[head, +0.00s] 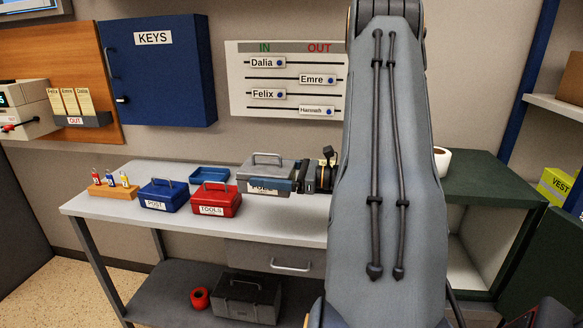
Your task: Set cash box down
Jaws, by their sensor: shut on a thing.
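A grey cash box (262,172) with a top handle is over the right-middle part of the light desk (215,232). Its front label is partly hidden by my gripper. My gripper (284,186) reaches in from the right and is shut on the grey box, which is level. I cannot tell whether its underside touches the desk. A red box labelled TOOLS (226,200) is just left of it, and a blue box labelled POST (156,198) is farther left.
A shallow blue tray (209,174) lies behind the red box. A wooden block with small tagged items (113,191) is at the desk's left. A white roll (442,160) stands on the dark green top at right. My arm hides the desk's right part.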

